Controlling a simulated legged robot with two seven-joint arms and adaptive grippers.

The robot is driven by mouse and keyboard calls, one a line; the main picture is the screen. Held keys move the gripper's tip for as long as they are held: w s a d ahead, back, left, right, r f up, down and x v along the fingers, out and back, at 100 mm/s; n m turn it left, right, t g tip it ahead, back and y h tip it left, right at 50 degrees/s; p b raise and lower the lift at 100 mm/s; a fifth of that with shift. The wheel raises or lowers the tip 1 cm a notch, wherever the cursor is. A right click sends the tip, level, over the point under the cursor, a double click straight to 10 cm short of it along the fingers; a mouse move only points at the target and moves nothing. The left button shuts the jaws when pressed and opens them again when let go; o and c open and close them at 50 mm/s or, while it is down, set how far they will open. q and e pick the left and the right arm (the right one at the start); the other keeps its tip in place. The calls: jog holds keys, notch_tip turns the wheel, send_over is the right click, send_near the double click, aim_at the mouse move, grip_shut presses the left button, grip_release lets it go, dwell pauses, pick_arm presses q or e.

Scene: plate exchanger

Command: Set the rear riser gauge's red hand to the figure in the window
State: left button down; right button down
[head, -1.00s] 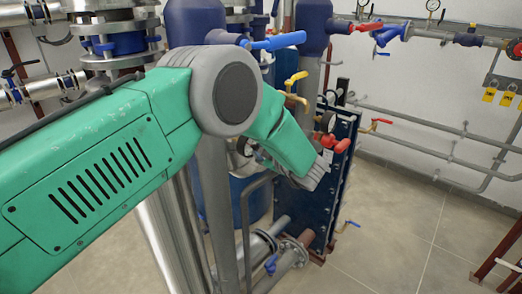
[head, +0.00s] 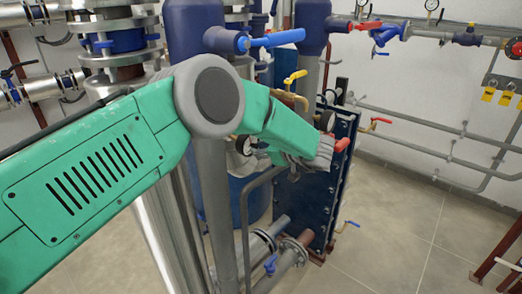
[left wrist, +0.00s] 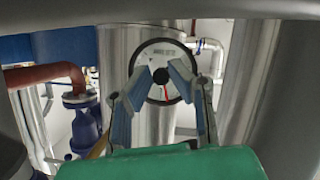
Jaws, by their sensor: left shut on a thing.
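The gauge (left wrist: 153,53) fills the middle of the left wrist view, with a pale round face, a dark rim and a black centre knob (left wrist: 160,76). Its red hand (left wrist: 165,93) points down, slightly right. Small marks on the upper face are too small to read. My left gripper (left wrist: 159,73) has a blue-grey finger on each side of the knob and is shut on it. The fingers cover parts of the face's left and right sides. In the head view, my left gripper (head: 262,151) is small and partly hidden by my forearm. My right gripper is not in view.
A dark blue plate exchanger (head: 340,180) stands right of my left wrist. A blue-handled valve (head: 270,41), a yellow-handled valve (head: 295,77) and steel pipes surround the arm. A red-brown pipe (left wrist: 45,75) lies left in the wrist view. Open floor (head: 400,230) lies at right.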

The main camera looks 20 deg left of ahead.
pick_arm(q)
jog(key=shift+w+a+r, duration=0.15)
jog(key=shift+w+r, duration=0.05)
jog(key=shift+r, duration=0.15)
jog(key=c, duration=1.5)
grip_release()
jog(key=shift+f, duration=0.25)
jog(key=shift+s+d+r, duration=0.1)
jog(key=shift+s+d, duration=0.1)
jog(key=shift+d, duration=0.15)
jog(key=v, duration=1.1)
jog(key=shift+w+d, duration=0.1)
jog(key=shift+w, duration=0.05)
